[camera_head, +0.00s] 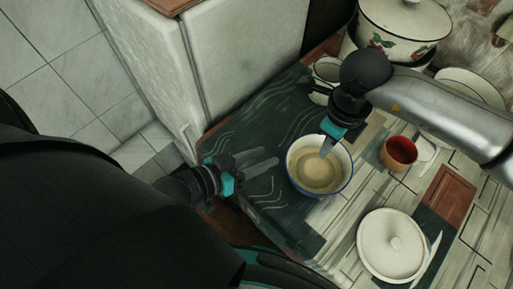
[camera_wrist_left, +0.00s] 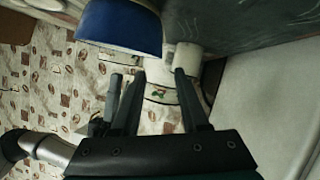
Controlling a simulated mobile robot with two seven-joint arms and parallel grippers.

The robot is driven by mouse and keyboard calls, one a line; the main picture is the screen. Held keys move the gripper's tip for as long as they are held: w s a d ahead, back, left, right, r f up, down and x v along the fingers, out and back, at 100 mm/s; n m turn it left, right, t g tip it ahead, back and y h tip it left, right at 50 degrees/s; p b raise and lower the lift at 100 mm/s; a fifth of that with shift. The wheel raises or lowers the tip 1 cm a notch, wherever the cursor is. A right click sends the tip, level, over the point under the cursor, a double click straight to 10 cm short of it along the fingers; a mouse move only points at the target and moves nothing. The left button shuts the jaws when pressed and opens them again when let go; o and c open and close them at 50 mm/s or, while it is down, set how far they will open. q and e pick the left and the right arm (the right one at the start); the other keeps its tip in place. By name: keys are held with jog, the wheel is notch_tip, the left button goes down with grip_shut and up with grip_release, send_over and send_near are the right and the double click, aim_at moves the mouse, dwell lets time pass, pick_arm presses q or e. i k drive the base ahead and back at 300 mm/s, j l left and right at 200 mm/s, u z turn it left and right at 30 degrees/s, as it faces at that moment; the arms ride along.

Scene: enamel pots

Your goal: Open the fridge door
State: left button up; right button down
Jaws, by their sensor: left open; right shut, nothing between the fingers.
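The fridge (camera_head: 245,60) is the white cabinet at the top left of the head view. Its door (camera_head: 150,65) is the narrow slab left of a dark seam, and it looks shut. I see no handle. A pale panel at the right of the left wrist view (camera_wrist_left: 275,95) seems to be the fridge. My left gripper (camera_head: 270,160) is open and empty over the dark table end, apart from the fridge, with its fingers pointing right toward the bowl. It also shows in the left wrist view (camera_wrist_left: 157,78). My right gripper (camera_head: 327,147) is shut and empty, its tips over the bowl.
A blue-rimmed bowl (camera_head: 336,184) stands close to my left fingertips; its blue outside shows in the left wrist view (camera_wrist_left: 120,28). A red cup (camera_head: 400,151), a white lid (camera_head: 378,255), a mug and a large pot (camera_head: 395,28) crowd the table. Tiled floor (camera_head: 60,70) is clear left of the fridge.

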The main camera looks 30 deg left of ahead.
aim_at(155, 46)
jog(key=k+j, duration=0.75)
jog(key=k, duration=0.1)
